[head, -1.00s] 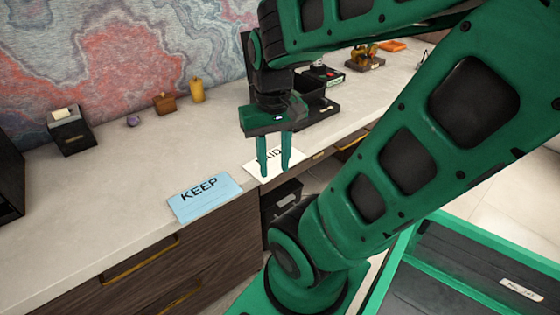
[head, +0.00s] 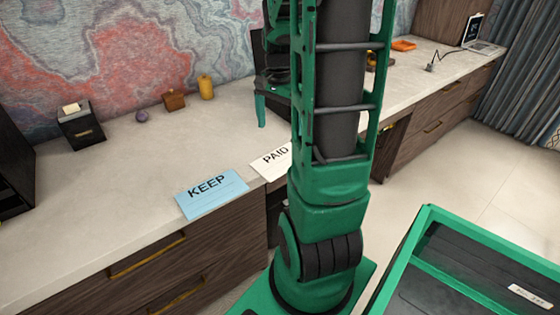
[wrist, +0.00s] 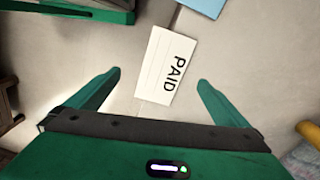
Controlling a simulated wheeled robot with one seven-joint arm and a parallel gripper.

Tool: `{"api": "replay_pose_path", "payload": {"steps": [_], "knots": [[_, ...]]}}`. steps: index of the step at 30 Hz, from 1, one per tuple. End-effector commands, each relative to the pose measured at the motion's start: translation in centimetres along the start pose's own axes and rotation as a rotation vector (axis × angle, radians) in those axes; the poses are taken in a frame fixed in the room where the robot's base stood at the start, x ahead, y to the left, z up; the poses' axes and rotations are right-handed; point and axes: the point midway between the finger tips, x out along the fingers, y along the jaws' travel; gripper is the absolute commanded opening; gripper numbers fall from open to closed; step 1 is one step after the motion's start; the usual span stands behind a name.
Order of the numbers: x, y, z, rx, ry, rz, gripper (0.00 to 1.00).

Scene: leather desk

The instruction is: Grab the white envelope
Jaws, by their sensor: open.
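The white envelope (head: 271,162) marked PAID lies flat near the front edge of the desk. My arm hides its right part in the head view. In the wrist view the envelope (wrist: 166,66) shows whole, in line with the gap between my fingers. My gripper (wrist: 160,77) is open and empty. In the head view one green finger (head: 261,109) shows behind the envelope, toward the wall and apart from it. The rest of the gripper is mostly hidden by my arm.
A blue envelope (head: 211,194) marked KEEP lies left of the white one. A black box (head: 80,127), a purple ball (head: 142,116), a brown pot (head: 174,100) and a yellow candle (head: 206,87) stand along the wall. The desk between is clear.

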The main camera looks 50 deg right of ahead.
Motion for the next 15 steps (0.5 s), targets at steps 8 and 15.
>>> {"api": "replay_pose_path", "payload": {"steps": [8,15], "knots": [[2.4,-1.6,-2.9,0.169,-0.014,-0.006,1.00],[5.8,-1.5,-3.0,0.175,-0.015,-0.005,1.00]]}}
